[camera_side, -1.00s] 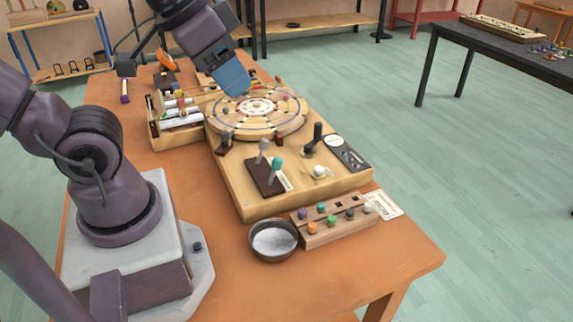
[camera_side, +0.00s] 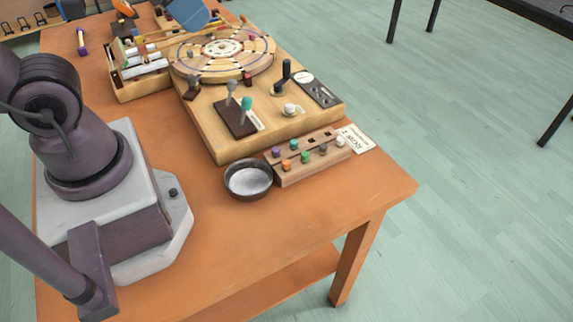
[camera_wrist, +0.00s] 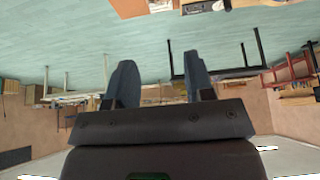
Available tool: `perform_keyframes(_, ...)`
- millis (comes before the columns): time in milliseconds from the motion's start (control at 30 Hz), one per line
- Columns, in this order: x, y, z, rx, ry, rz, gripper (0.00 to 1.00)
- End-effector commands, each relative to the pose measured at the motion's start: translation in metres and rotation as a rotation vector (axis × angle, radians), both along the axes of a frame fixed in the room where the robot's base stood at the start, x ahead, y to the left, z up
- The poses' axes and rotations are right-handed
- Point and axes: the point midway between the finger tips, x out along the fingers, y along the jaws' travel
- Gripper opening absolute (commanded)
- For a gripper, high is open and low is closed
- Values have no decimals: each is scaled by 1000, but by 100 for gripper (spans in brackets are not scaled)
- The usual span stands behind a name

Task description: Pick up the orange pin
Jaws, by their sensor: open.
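The orange pin (camera_side: 286,164) stands in the front row of a wooden pin block (camera_side: 300,176) at the table's front right, in the side view. A purple pin (camera_side: 276,152) is just behind it and a green pin (camera_side: 304,157) is to its right. My gripper (camera_wrist: 160,80) is open in the wrist view, its two blue fingers apart with nothing between them. In the side view only its blue part (camera_side: 188,13) shows at the top edge, near the back of the round disc and far from the orange pin. The wrist view does not show the pin.
A dark metal bowl (camera_side: 248,180) of pale contents stands left of the pin block. A wooden board (camera_side: 215,137) with levers, knobs and a round disc (camera_side: 223,55) lies behind. A label card (camera_side: 357,138) is at right. The table's front (camera_side: 250,240) is bare.

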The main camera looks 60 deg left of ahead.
Motion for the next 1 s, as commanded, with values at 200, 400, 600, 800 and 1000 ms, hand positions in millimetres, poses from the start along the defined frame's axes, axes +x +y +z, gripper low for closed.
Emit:
perform_keyframes(200,6,-5,-16,-2,86,-25,48)
perform_keyframes(400,33,-16,-58,-34,297,8,48)
perform_keyframes(600,67,-28,-112,-105,462,302,48)
perform_keyframes(800,96,-36,-171,-162,531,764,48)
perform_keyframes(1000,120,-37,-186,-270,455,1160,48)
